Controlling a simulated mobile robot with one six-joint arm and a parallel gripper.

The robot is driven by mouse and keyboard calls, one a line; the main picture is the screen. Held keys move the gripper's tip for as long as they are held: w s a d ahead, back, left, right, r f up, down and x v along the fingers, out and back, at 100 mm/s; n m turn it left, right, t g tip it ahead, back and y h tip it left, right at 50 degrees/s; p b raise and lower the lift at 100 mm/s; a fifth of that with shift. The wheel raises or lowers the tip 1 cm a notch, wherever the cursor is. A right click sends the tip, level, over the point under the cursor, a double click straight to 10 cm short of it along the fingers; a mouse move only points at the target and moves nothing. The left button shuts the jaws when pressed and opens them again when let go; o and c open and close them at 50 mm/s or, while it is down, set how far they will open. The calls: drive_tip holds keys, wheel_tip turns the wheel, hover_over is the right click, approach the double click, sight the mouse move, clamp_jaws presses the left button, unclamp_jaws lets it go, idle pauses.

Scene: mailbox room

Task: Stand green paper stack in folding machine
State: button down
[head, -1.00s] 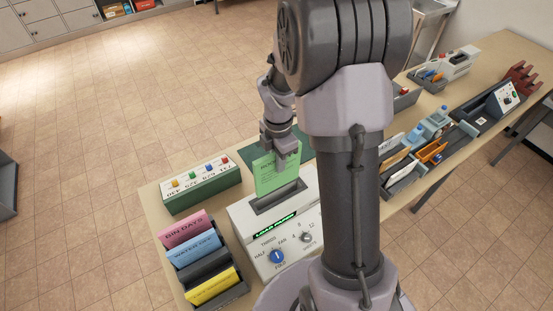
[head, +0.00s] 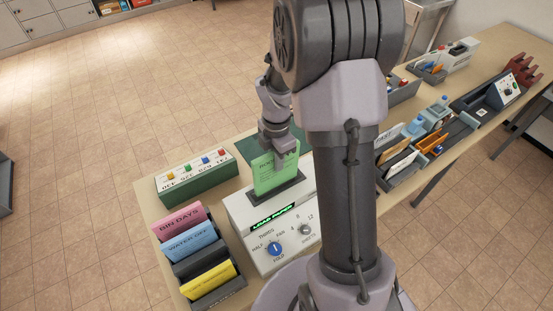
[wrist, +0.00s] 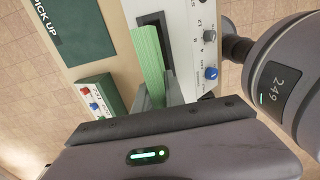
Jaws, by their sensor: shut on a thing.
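The green paper stack (head: 268,176) is upright in the head view, at the dark slot (head: 291,188) on top of the white folding machine (head: 243,210). My gripper (head: 280,150) is shut on its upper edge. Its lower edge is at the slot, but how deep it sits is hard to tell. In the wrist view the green stack (wrist: 150,52) runs from my gripper (wrist: 157,97) towards the dark slot (wrist: 158,20) of the machine (wrist: 194,70). The machine's front has a blue knob (head: 275,249), a grey knob and a lit green display (head: 272,218).
Trays of items (head: 460,133) line the table to the right. A green mat lies behind the machine.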

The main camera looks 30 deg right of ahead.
sight(277, 185)
drive_tip(key=shift+f+b, duration=1.4)
drive_tip(key=shift+f, duration=0.55)
drive_tip(key=shift+s, duration=0.1)
wheel_tip(277, 185, down, 4)
drive_tip(key=b, duration=0.3)
drive_tip(key=shift+f, duration=0.2)
drive_tip(key=c, duration=1.3)
unclamp_jaws()
drive_tip(key=shift+r, duration=0.1)
drive_tip(key=shift+r, duration=0.1)
wheel_tip(277, 185, up, 7)
drive_tip(key=p, duration=0.6)
